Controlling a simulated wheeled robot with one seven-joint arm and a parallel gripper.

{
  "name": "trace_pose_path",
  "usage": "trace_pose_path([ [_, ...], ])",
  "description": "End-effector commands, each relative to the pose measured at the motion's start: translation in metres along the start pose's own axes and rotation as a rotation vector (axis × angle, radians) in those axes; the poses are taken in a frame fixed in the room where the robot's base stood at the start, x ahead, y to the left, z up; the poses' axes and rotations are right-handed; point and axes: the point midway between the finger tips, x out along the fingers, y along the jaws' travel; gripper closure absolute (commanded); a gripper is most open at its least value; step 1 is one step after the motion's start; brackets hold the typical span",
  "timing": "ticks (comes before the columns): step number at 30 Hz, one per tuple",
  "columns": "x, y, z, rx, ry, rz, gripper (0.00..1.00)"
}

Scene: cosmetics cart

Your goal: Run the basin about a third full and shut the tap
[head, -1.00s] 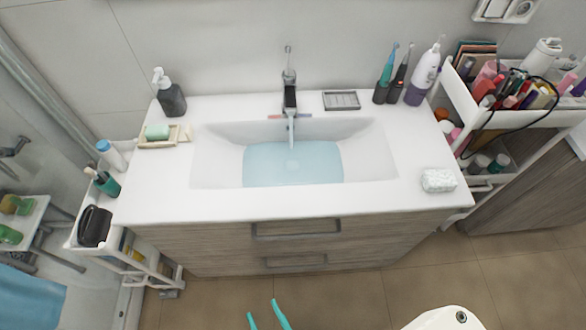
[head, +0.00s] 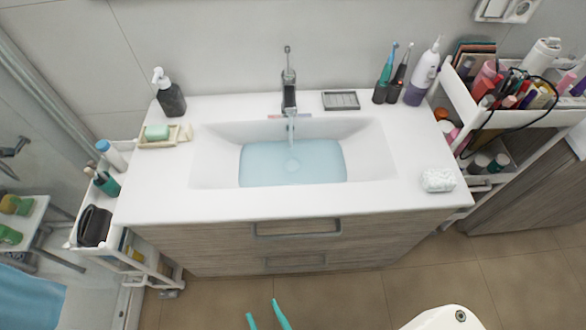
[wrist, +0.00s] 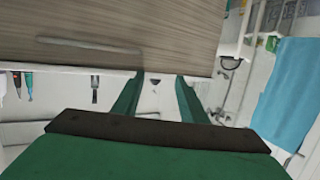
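The white basin (head: 215,160) is set in the counter, with a pool of blue water (head: 292,165) over its floor. The grey tap (head: 289,95) stands at the basin's back edge, and a thin stream of water (head: 291,128) falls from it into the pool. The tap's lever (head: 288,62) points up behind the spout. My gripper (head: 267,314) is at the bottom of the head view, in front of the cabinet and well away from the tap. Its two teal fingers are apart with nothing between them. The fingers also show apart in the wrist view (wrist: 158,88).
A soap dispenser (head: 171,97), a green soap on a dish (head: 158,138), a grey soap tray (head: 341,100) and a white patterned block (head: 438,180) stand on the counter. A crowded cart (head: 459,95) stands at right, a small shelf (head: 150,266) at left. The counter's front strip is clear.

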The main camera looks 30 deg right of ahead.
Motion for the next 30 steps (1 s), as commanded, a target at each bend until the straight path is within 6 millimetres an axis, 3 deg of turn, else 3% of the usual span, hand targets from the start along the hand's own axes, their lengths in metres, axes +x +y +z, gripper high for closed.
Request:
trace_pose_path([
  [12,0.0000,0.0000,0.0000,0.000,0.000,0.000,0.61],
  [13,0.0000,0.0000,0.0000,0.000,0.000,0.000,0.63],
  [18,0.0000,0.0000,0.0000,0.000,0.000,0.000,1.00],
  [30,0.0001,-0.0001,-0.0001,0.000,0.000,0.000,1.00],
])
